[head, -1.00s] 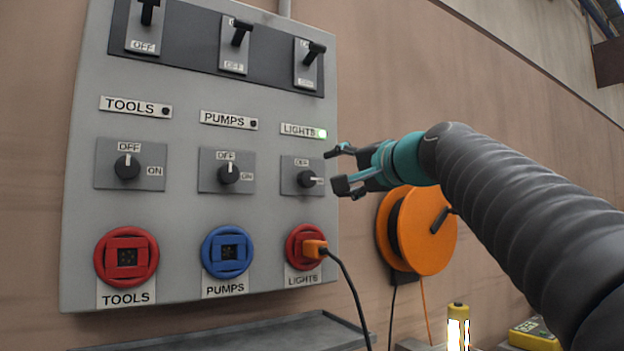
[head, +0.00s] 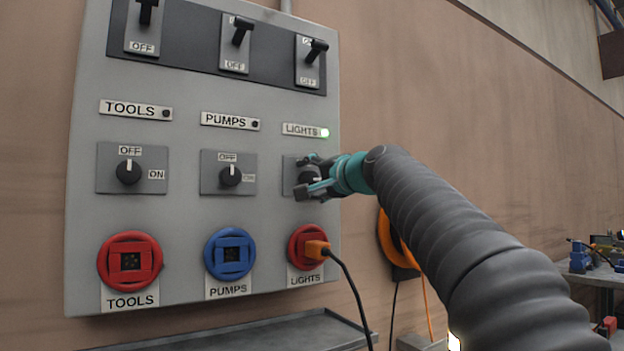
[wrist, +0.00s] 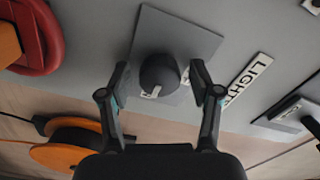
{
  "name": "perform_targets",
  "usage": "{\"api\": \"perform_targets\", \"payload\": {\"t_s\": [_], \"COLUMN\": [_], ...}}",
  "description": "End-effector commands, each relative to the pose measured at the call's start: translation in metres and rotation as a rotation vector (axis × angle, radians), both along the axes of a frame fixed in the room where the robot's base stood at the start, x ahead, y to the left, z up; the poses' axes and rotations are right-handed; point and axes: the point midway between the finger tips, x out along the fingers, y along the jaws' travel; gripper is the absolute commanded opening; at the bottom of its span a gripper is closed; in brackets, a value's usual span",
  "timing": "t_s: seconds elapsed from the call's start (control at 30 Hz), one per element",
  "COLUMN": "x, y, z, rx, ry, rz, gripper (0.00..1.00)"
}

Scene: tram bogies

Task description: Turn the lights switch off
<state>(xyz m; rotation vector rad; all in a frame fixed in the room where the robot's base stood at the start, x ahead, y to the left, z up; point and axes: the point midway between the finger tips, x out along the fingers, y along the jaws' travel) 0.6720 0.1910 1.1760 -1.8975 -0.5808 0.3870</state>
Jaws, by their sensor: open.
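The lights switch is a black rotary knob (wrist: 159,75) on a grey square plate (head: 291,172), and it shows between my fingers in the wrist view. A white mark on the knob's edge shows in the wrist view. In the head view my gripper (head: 309,178) covers most of the knob and its ON/OFF labels. My gripper (wrist: 160,92) is open, with one finger on each side of the knob; I cannot tell whether either finger touches it.
TOOLS (head: 129,172) and PUMPS (head: 230,176) knobs sit to the left, both pointing to OFF. Lever switches line the panel's top. An orange plug (head: 316,249) with a black cable sits in the red LIGHTS socket below. An orange reel (wrist: 68,147) hangs beside the panel.

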Motion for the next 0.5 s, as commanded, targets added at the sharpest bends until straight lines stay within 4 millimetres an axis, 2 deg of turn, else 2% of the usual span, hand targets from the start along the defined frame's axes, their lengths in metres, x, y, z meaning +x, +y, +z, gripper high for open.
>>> {"api": "perform_targets", "payload": {"t_s": [0.07, 0.2, 0.3, 0.5], "x": [-0.0001, -0.0002, -0.0002, -0.0002], "y": [0.0000, -0.0001, -0.0001, -0.0001], "z": [-0.0001, -0.0002, -0.0002, -0.0004], "rx": [0.000, 0.000, 0.000, -0.006], "ry": [0.000, 0.000, 0.000, -0.004], "rz": [0.000, 0.000, 0.000, 0.001], "gripper": [0.61, 0.26, 0.03, 0.03]}}
